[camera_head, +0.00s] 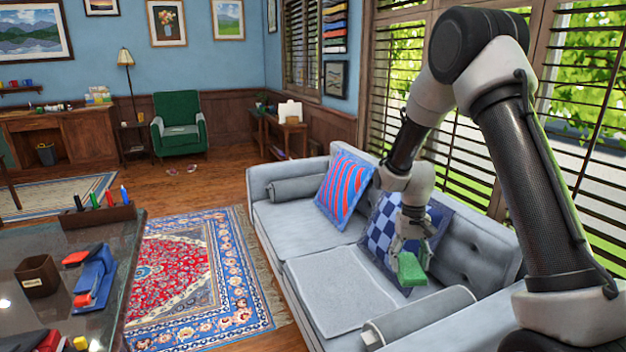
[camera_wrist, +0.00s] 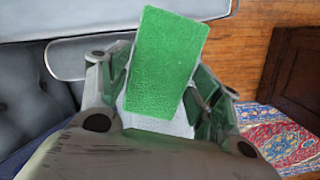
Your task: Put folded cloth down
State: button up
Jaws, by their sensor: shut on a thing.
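The folded cloth (camera_head: 410,269) is a green rectangle in the head view, in front of the blue checked pillow. It fills the middle of the wrist view (camera_wrist: 167,60), tilted a little. My gripper (camera_head: 411,248) is shut on the cloth and holds it above the grey sofa's right part. In the wrist view, the fingers of my gripper (camera_wrist: 155,88) lie on both sides of the cloth. A light grey mat (camera_head: 338,288) lies on the sofa seat, left of and below the cloth in the head view.
The grey sofa (camera_head: 295,235) carries a red and blue striped pillow (camera_head: 344,190), a blue checked pillow (camera_head: 384,228) and a grey bolster (camera_head: 425,318) near my gripper. A glass-topped table (camera_head: 60,262) with desk items stands at left. A patterned rug (camera_head: 185,270) lies between.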

aim_at(420, 265)
jog(key=shift+a, duration=0.35)
jog(key=d, duration=0.3)
jog(key=shift+s+d+f+m, duration=0.1)
jog(key=shift+s+d+m, duration=0.25)
jog(key=shift+m, duration=0.05)
jog(key=s+d+f+m+y, duration=0.1)
jog(key=s+d+f+m, duration=0.3)
jog(key=s+d+m, duration=0.4)
jog(key=f+m, duration=0.1)
jog(key=f, duration=0.2)
jog(key=s+a+f+m, duration=0.1)
jog(key=f+m, duration=0.1)
jog(key=f, duration=0.2)
jog(key=s+f+m+t, duration=0.1)
jog(key=f+m, duration=0.1)
jog(key=f, duration=0.2)
jog(key=shift+s+a+f+y, duration=0.15)
jog(key=shift+a+y, duration=0.15)
jog(key=shift+f, duration=0.1)
jog(key=o, duration=0.9)
